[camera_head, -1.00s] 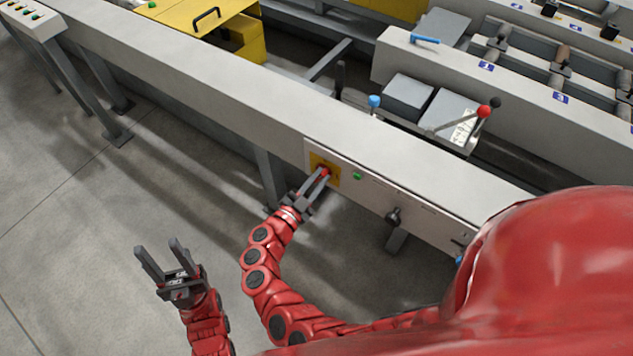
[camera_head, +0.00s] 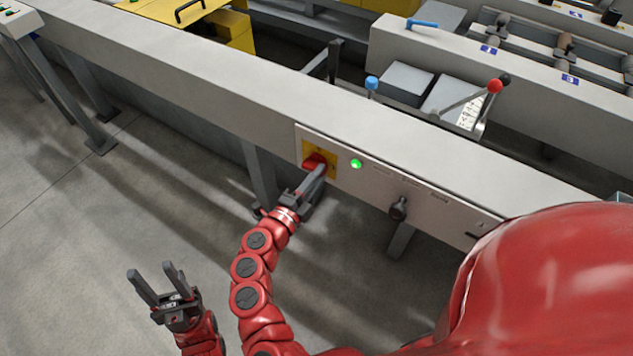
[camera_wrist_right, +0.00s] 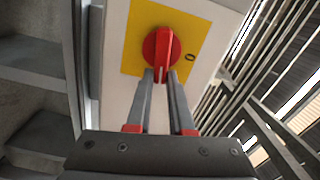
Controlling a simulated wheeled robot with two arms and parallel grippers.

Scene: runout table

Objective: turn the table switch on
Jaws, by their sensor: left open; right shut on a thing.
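The table switch is a red rotary knob (camera_head: 314,161) on a yellow plate (camera_head: 333,169), set in the pale panel on the table's side. It also shows in the right wrist view (camera_wrist_right: 161,48), where its handle points along my fingers and a "0" mark sits to its right on the plate. My right gripper (camera_head: 318,170) is shut on the knob's handle, one finger on each side. A green lamp (camera_head: 356,163) beside the switch is lit bright. My left gripper (camera_head: 152,277) is open and empty, low over the floor at the left.
The panel (camera_head: 370,182) also carries a black knob (camera_head: 399,208) to the right. The long grey table beam (camera_head: 210,90) runs across the view. A lever with a red ball (camera_head: 494,86) and a blue-topped one (camera_head: 372,83) stand behind it.

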